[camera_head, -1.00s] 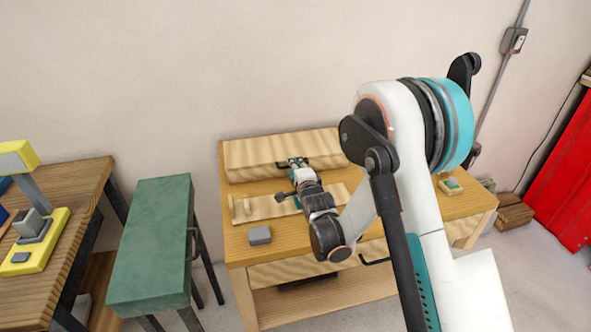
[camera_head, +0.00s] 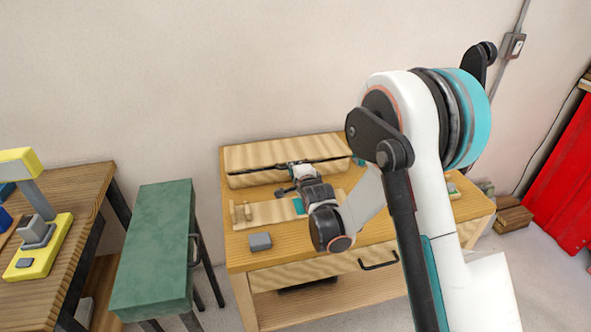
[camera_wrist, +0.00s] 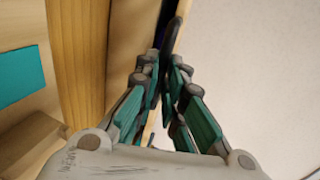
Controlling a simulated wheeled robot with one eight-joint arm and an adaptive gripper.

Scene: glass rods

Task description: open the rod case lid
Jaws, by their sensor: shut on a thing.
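The rod case (camera_head: 240,180) is a long pale wooden box at the back of the workbench, against the wall. Its lid (camera_head: 270,153) is lifted a little along the front, with a dark gap between lid and box. My gripper (camera_head: 285,165) is at the front edge of the lid, near its middle. In the wrist view my gripper (camera_wrist: 163,72) is shut on the dark lid handle (camera_wrist: 170,40), which runs up from between the fingers. The fingers hide part of the handle. The inside of the case cannot be made out.
A wooden rack (camera_head: 262,213) and a grey block (camera_head: 260,241) lie on the workbench (camera_head: 245,257) in front of the case. My arm covers the bench's right part.

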